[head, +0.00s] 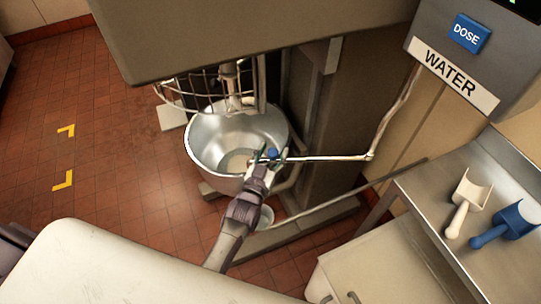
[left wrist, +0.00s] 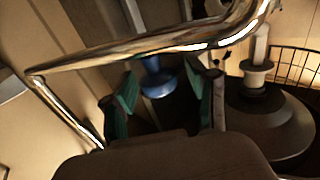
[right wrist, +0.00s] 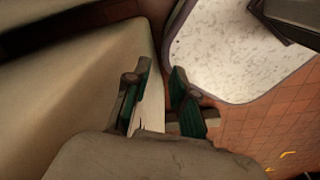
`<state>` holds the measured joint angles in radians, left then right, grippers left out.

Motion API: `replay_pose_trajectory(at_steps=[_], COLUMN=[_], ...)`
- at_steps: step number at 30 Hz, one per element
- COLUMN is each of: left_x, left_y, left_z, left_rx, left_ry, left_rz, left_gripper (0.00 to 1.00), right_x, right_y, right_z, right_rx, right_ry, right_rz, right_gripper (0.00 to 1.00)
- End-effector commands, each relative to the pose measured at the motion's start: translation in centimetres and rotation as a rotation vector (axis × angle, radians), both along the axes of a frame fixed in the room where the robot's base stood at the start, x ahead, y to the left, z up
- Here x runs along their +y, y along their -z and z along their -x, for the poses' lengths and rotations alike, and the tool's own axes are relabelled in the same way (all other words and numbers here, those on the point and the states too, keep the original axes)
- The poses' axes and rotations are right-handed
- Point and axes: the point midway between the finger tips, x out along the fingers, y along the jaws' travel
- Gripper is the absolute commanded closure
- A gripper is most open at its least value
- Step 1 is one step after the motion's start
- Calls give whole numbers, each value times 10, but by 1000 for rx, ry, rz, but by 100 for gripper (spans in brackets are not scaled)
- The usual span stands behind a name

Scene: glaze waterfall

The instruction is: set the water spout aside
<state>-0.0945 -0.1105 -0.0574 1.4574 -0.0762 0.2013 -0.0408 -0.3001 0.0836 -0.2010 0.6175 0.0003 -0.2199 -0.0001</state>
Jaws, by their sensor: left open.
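The water spout (head: 322,158) is a thin shiny pipe. It drops from the box marked WATER, bends at an elbow, and reaches left over the steel mixing bowl (head: 208,150). A blue knob (head: 272,153) is near its free end. My left gripper (head: 264,161) is open at that end, by the bowl's near right rim. In the left wrist view the blue knob (left wrist: 159,78) shows between the spread fingers, with the pipe (left wrist: 150,45) crossing just beyond them; I cannot tell whether they touch. My right gripper (right wrist: 160,92) is open and seems empty, and is outside the head view.
The mixer body (head: 250,30) overhangs the bowl, with a wire guard (head: 185,87) at its left. A steel shelf (head: 432,215) at right holds a white scoop (head: 466,203) and a blue scoop (head: 508,222). A pale worktop (head: 130,275) is in front. Red floor is clear at left.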

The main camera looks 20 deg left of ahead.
Motion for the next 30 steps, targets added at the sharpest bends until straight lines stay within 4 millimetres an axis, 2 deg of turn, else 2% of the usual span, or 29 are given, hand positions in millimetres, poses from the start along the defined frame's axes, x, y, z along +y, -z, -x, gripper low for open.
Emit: replay_pose_trajectory(at_steps=[5, 12, 18, 24, 30], left_x=[1, 4, 6, 7, 7], left_y=[1, 2, 1, 0, 0], left_z=[20, 72, 105, 119, 120], left_rx=[3, 4, 2, 0, 0], left_ry=[0, 1, 1, 0, 0], left_rz=[0, 0, 0, 0, 0], left_gripper=[42, 42, 42, 42, 42], right_x=[1, 2, 3, 3, 3], right_y=[0, 0, 0, 0, 0], right_z=[0, -1, -1, -1, -1], right_rx=[-1, -2, -2, -2, -2], right_ry=[1, 2, 2, 2, 2], right_rz=[-1, -3, -4, -4, -4], right_gripper=[75, 75, 75, 75, 75])
